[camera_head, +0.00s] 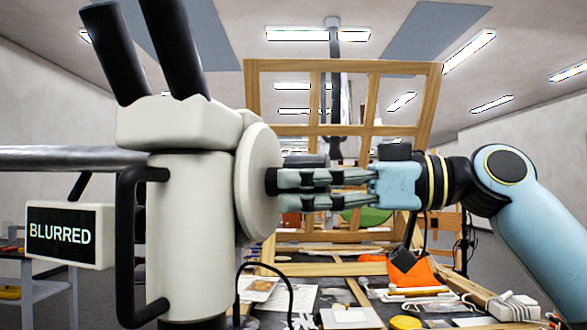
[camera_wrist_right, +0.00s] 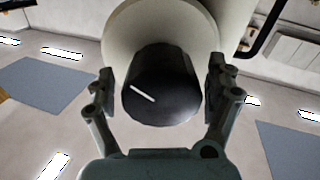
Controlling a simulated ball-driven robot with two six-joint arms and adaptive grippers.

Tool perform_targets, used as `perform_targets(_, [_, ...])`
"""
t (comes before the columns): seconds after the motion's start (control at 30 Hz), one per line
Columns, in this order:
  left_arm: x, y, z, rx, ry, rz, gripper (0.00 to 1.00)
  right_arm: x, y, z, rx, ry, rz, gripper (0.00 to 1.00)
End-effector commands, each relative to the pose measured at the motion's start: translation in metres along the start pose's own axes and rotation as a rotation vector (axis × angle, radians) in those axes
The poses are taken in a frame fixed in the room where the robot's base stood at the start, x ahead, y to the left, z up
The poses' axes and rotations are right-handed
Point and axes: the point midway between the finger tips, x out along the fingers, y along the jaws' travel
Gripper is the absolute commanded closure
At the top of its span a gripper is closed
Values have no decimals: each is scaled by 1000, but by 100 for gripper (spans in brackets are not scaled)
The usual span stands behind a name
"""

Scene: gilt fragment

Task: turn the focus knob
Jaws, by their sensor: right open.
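The focus knob (camera_wrist_right: 165,92) is a black cylinder with a white line on its face, on the side of a cream microscope head (camera_head: 190,230). In the head view only a dark sliver of the knob (camera_head: 271,181) shows beside the round cream disc. My right gripper (camera_head: 282,180) reaches in from the right, level with the knob. In the right wrist view its open fingers (camera_wrist_right: 160,84) stand on either side of the knob, with a small gap at each side. The white line slants down to the right. A screen (camera_head: 68,234) on the microscope reads BLURRED. My left gripper is out of view.
A wooden frame (camera_head: 345,131) stands behind my right gripper. The cluttered bench below holds papers, an orange cloth (camera_head: 425,272), swabs and a white box (camera_head: 515,306). A black cable (camera_head: 288,285) hangs by the microscope. A grey bar (camera_head: 70,158) runs left from it.

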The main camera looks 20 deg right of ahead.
Motion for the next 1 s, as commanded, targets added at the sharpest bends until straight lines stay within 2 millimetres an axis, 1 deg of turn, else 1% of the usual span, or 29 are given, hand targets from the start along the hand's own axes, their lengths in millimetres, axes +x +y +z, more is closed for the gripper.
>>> perform_targets(0.03, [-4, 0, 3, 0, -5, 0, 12, 5, 0, -3, 2, 4, -1, 12])
perform_targets(0.1, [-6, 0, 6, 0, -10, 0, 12, 10, 0, -2, 2, 3, -1, 12])
perform_targets(0.2, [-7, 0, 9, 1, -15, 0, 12, 15, 0, -1, 2, 1, -1, 12])
perform_targets(0.53, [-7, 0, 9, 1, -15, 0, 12, 17, 0, 0, 0, -1, -1, 12])
perform_targets(0.93, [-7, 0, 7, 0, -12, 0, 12, 17, 0, 0, 0, -1, 0, 65])
perform_targets(1.0, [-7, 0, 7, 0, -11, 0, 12, 17, 0, 0, 0, -1, -1, 66])
